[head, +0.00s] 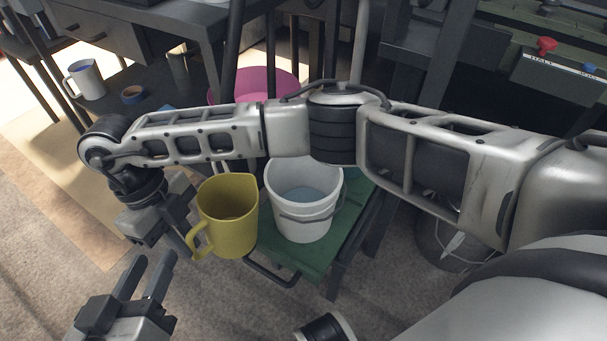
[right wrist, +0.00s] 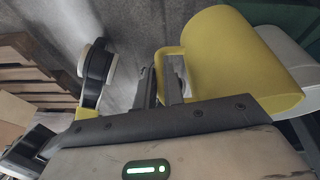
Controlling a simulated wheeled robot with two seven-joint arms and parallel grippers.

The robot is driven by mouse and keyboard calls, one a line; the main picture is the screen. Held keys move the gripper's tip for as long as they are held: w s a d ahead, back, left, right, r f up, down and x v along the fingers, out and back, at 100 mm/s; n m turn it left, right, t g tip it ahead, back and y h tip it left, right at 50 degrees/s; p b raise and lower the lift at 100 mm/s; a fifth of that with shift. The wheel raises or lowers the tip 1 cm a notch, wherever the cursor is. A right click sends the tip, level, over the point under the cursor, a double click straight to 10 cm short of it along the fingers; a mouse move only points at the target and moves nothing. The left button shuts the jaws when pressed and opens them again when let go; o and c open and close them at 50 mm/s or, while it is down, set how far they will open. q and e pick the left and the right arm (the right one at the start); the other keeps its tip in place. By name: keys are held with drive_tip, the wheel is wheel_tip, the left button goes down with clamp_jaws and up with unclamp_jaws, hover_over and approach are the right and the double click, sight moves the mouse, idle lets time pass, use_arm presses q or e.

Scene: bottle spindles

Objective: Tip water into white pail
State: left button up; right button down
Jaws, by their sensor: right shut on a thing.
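A yellow jug (head: 228,222) is roughly upright just left of the white pail (head: 302,218), at the left edge of a green stool. Whether it rests on the stool or hangs just off it is unclear. My right gripper (head: 188,238) is shut on the jug's handle; the right wrist view shows its fingers (right wrist: 168,82) at the handle and the jug (right wrist: 235,62) beside them. The pail stands on the stool with bluish water (head: 303,196) inside. The jug's contents are hard to make out. My left gripper (head: 145,277) is open and empty at lower left.
The green stool (head: 345,228) has little free top. My right arm crosses above the pail. A pink tub (head: 275,84) stands behind it. A white mug (head: 86,80) and a tape roll (head: 133,95) lie on a dark surface at upper left. A metal bucket (head: 432,245) is at right.

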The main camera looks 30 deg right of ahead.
drive_tip(key=shift+r, duration=0.1)
drive_tip(key=shift+r+h+p, duration=0.35)
drive_tip(key=shift+r+h, duration=0.05)
drive_tip(key=shift+r, duration=0.15)
drive_tip(key=shift+r+h, duration=0.3)
drive_tip(key=shift+r, duration=0.1)
